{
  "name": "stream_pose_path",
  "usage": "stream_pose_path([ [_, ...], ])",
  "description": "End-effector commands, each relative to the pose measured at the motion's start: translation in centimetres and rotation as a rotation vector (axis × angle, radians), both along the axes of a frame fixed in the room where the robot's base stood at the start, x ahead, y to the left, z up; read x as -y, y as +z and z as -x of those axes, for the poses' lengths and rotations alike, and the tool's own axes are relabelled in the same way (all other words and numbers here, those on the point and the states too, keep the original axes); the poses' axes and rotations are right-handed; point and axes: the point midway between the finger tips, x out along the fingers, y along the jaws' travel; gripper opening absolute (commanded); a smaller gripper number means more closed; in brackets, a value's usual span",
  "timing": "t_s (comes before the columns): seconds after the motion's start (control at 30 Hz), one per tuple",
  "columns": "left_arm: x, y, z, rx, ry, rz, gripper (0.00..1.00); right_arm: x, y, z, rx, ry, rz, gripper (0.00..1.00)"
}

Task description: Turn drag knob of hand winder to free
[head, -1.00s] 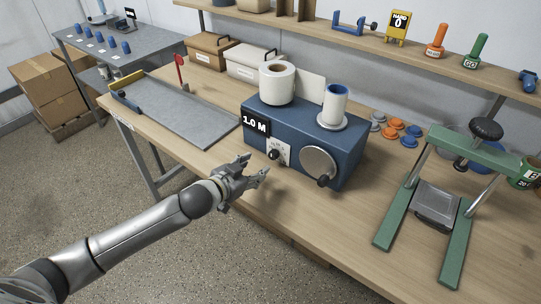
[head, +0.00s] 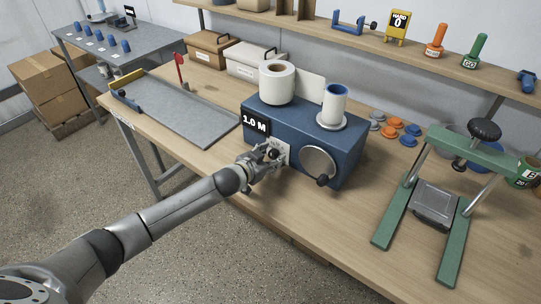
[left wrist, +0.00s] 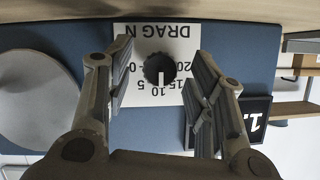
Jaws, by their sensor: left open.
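The hand winder is a blue box (head: 335,163) on the wooden bench, with a white paper roll (head: 277,82), a blue-cored spool (head: 334,104) and a round crank disc (head: 318,162) on its front. Its black drag knob (left wrist: 159,69) sits on a white dial plate (left wrist: 130,92), upside down in the left wrist view, with a white pointer mark on the knob. My left gripper (head: 273,153) is at the knob; in the left wrist view its open fingers (left wrist: 162,88) stand on either side of the knob, with gaps between. My right gripper is not in view.
A black "1.0 M" sign (head: 255,125) is on the winder left of the dial. A green press (head: 455,195) stands at the right. A grey tray (head: 185,112) lies at the left.

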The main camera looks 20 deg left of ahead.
Motion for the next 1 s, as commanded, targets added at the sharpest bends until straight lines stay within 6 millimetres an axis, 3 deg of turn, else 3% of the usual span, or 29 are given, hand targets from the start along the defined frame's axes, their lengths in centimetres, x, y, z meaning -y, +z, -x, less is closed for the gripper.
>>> stream_pose_path([
  [0.4, 0.15, -0.18, -0.46, 0.0, 0.0, 0.0, 0.49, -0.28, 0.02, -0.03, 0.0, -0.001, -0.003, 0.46],
  [0.77, 0.13, -0.19, -0.43, 0.0, 0.0, -0.001, 0.04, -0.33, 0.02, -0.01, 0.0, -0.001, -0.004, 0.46],
  [1.0, 0.2, -0.28, -0.39, 0.006, 0.0, -0.021, 0.04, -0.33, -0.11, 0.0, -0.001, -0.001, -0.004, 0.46],
])
